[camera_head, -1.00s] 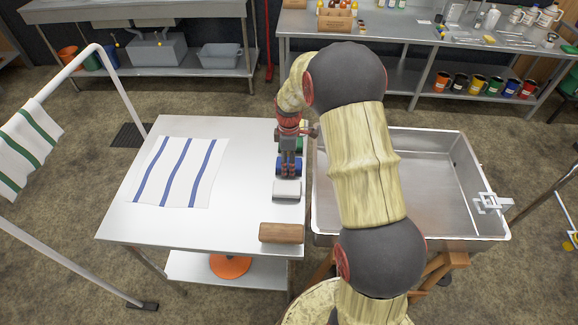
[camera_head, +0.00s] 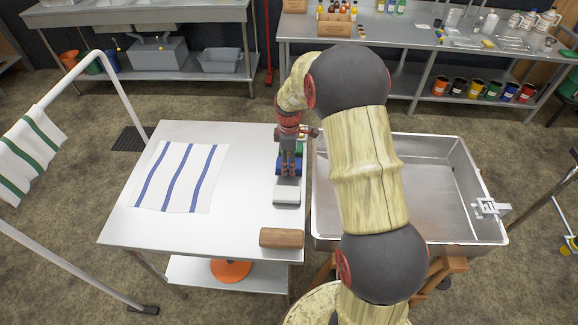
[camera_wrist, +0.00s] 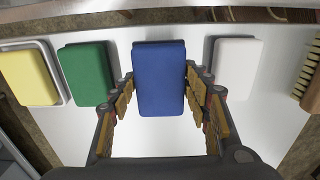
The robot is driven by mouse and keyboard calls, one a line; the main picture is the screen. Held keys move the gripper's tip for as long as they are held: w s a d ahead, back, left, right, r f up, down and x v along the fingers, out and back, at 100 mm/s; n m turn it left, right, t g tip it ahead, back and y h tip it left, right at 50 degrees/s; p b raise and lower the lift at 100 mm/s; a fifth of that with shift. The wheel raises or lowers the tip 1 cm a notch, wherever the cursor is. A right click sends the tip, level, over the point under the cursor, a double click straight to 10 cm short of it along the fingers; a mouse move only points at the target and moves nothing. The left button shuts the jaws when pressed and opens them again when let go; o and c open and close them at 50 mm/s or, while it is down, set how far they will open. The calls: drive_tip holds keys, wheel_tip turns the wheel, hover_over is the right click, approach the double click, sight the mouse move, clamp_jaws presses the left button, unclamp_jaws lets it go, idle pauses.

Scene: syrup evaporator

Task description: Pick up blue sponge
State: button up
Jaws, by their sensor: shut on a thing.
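The blue sponge (camera_wrist: 158,80) is a rounded block in the middle of the wrist view, between the two fingers of my gripper (camera_wrist: 160,95). The fingers close on its left and right sides. In the head view my gripper (camera_head: 289,168) points down over the right edge of the white table, and a strip of the blue sponge (camera_head: 279,166) shows beside the fingers. I cannot tell whether the sponge is clear of the table top.
In the wrist view a green sponge (camera_wrist: 87,75) and a yellow sponge (camera_wrist: 27,77) lie left, a white sponge (camera_wrist: 236,66) right, and a brush (camera_wrist: 309,75) at the edge. A striped cloth (camera_head: 180,178) lies on the table (camera_head: 245,140). A metal basin (camera_head: 465,185) stands right.

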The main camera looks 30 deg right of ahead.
drive_tip(key=s+r, duration=0.1)
drive_tip(key=r, duration=0.1)
drive_tip(key=s+d+r+p, duration=0.1)
drive_tip(key=r, duration=0.1)
drive_tip(key=s+d+r+p, duration=0.1)
drive_tip(key=s+r, duration=0.1)
drive_tip(key=shift+d+r, duration=0.1)
drive_tip(key=shift+d, duration=0.1)
drive_tip(key=s+d+r+p, duration=0.2)
drive_tip(key=s+d+r, duration=0.2)
drive_tip(key=s, duration=0.4)
drive_tip(key=shift+d, duration=0.3)
drive_tip(key=shift+s, duration=0.1)
drive_tip(key=o, duration=0.5)
drive_tip(key=shift+c, duration=1.4)
